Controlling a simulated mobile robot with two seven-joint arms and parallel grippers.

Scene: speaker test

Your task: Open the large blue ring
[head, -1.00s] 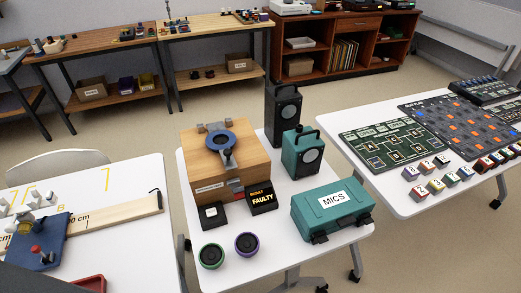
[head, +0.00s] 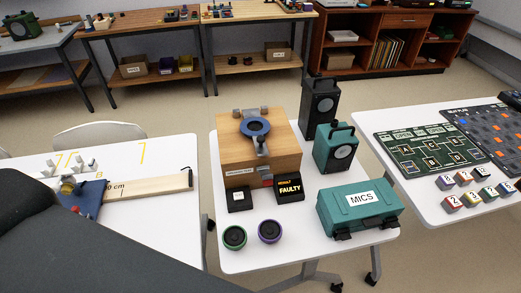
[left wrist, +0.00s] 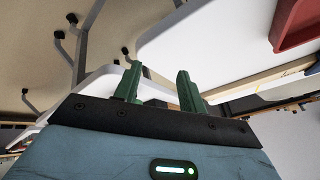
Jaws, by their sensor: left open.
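The large blue ring (head: 245,128) lies on top of a wooden box (head: 235,155) on the middle table in the head view. A dark latch or handle part sits at the ring's front edge, and grey metal pieces stand behind it. The ring looks closed, but its clasp is too small to judge. My right gripper is in no view.
On the middle table stand a small black box with a white top (head: 238,198), a FAULTY display (head: 289,188), two round pieces (head: 270,231), a teal MICS case (head: 335,212), a teal speaker (head: 322,153) and a black speaker (head: 311,115). The left table (head: 150,222) holds a wooden ruler board.

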